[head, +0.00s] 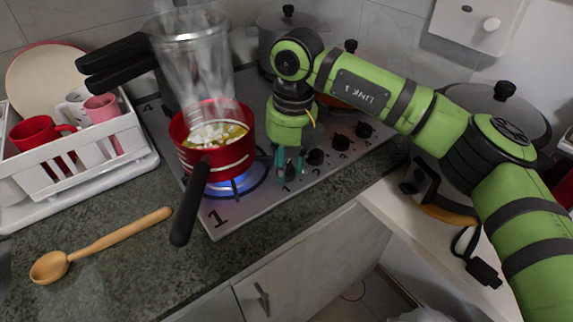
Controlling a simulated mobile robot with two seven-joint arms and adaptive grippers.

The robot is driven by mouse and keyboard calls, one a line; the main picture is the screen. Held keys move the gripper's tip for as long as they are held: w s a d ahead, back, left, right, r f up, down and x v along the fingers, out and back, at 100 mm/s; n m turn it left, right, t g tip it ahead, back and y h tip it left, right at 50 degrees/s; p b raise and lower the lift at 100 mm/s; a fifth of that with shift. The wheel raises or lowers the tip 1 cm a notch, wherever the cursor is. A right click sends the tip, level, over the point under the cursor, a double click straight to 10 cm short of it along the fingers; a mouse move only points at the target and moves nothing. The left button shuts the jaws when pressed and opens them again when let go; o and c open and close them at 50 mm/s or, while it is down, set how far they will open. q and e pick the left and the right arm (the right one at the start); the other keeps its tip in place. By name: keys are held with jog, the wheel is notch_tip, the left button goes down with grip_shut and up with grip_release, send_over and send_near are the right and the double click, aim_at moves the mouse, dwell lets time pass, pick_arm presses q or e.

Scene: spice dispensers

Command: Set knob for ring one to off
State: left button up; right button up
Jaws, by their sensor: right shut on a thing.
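The hob (222,205) has a row of black knobs along its right side. The ring one knob (290,174) is the nearest, beside a small "1" mark. My right gripper (290,162) points down at this knob with its teal fingers shut on it, and they partly hide it. A blue flame (238,184) burns on ring one, under a red saucepan (213,172) with food in it. Which way the knob points is too small to tell. My left gripper is not in view.
The knobs for rings two (315,157), three (340,142) and four (363,130) stand close behind. A wooden spoon (100,245) and a white dish rack (75,148) are left.

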dwell(0.3)
jog(key=o, duration=0.9)
